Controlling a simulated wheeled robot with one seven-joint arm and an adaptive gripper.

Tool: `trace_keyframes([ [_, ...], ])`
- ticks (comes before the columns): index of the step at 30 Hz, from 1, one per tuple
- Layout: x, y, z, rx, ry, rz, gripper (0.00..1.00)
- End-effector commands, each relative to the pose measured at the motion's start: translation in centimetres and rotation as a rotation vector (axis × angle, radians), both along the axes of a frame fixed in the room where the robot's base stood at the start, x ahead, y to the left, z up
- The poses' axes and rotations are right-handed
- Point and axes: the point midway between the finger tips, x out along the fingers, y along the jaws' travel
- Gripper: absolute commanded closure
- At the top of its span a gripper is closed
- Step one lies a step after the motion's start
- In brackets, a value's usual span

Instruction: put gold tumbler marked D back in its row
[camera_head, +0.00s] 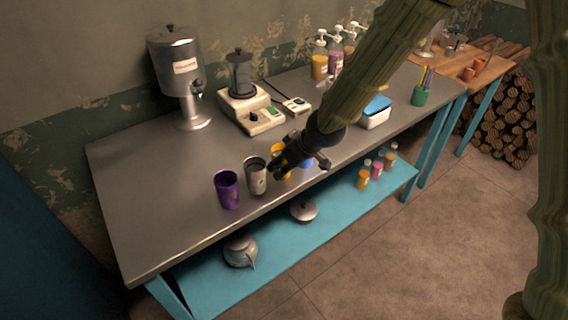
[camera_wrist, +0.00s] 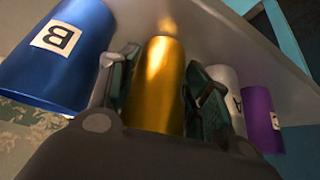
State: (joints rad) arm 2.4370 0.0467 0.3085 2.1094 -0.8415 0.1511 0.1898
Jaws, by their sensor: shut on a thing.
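The gold tumbler (camera_wrist: 160,75) stands between the two fingers of my gripper (camera_wrist: 158,88) in the wrist view, and the jaws are shut on it. In the head view my gripper (camera_head: 298,156) hides much of the gold tumbler (camera_head: 277,149) near the table's front edge. Its D mark does not show. A silver tumbler (camera_head: 256,175) and a purple tumbler (camera_head: 227,189) stand to its left. A blue tumbler (camera_head: 306,162) shows partly behind my gripper. In the wrist view the blue tumbler (camera_wrist: 62,55) is marked B, and the silver one (camera_wrist: 228,90) is marked A.
A metal dispenser (camera_head: 176,75) and a blender-like machine (camera_head: 247,100) stand at the back of the grey table (camera_head: 140,220). Pump bottles (camera_head: 320,60), a blue-lidded box (camera_head: 376,112) and a green pen cup (camera_head: 420,94) stand to the right. The table's front left is clear.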

Motion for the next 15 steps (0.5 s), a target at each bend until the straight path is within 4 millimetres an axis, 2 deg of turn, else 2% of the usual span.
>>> trace_keyframes([
  [9, 0.02, 0.00, -0.24, 0.001, -0.001, 0.000, 0.86],
  [10, 0.02, -0.01, -0.26, 0.001, -0.001, 0.000, 0.50],
  [12, 0.02, -0.02, -0.20, 0.001, -0.001, 0.000, 0.43],
  [15, 0.02, -0.02, -0.20, 0.001, -0.001, 0.000, 0.43],
])
